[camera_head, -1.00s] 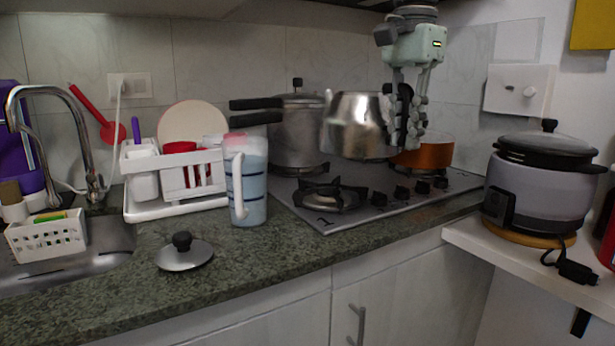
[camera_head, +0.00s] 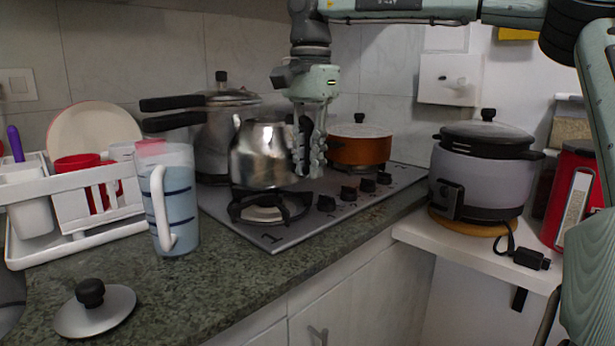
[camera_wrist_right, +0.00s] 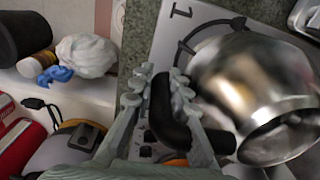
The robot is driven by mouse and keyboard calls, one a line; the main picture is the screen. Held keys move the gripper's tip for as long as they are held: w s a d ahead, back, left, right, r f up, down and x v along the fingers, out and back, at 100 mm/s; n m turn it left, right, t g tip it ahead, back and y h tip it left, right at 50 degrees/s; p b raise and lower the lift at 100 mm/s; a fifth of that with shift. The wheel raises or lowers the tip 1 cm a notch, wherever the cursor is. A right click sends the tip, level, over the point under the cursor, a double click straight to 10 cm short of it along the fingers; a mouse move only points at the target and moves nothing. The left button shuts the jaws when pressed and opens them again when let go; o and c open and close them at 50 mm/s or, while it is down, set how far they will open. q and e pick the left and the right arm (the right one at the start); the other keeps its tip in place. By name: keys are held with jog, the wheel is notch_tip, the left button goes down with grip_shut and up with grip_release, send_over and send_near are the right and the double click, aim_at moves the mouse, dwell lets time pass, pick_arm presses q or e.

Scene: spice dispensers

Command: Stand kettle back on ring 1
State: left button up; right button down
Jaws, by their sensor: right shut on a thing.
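The shiny metal kettle (camera_head: 262,155) is upright, over the back part of ring 1 (camera_head: 268,208), the front burner next to the printed 1. I cannot tell whether its base touches the burner grate. My right gripper (camera_head: 308,165) points down at the kettle's right side and is shut on its black handle. The right wrist view shows the kettle (camera_wrist_right: 250,85) beside the fingers (camera_wrist_right: 160,95), the black handle between them, and part of ring 1 (camera_wrist_right: 195,38) behind the kettle. My left gripper is not in view.
A pressure cooker (camera_head: 212,135) stands behind the kettle to the left, and an orange pot (camera_head: 359,148) behind to the right. A measuring jug (camera_head: 178,205) stands left of the hob (camera_head: 330,212). A lid (camera_head: 95,310) lies on the counter. A rice cooker (camera_head: 478,175) stands right.

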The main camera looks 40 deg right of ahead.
notch_tip(320, 180, down, 3)
jog(key=shift+r, duration=0.2)
jog(key=shift+f, duration=0.4)
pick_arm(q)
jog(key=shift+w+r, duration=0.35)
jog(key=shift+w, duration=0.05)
pick_arm(e)
jog(key=shift+f, duration=0.25)
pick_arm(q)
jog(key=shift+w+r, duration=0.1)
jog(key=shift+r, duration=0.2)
pick_arm(e)
jog(key=c, duration=1.5)
grip_release()
jog(key=shift+o, duration=0.2)
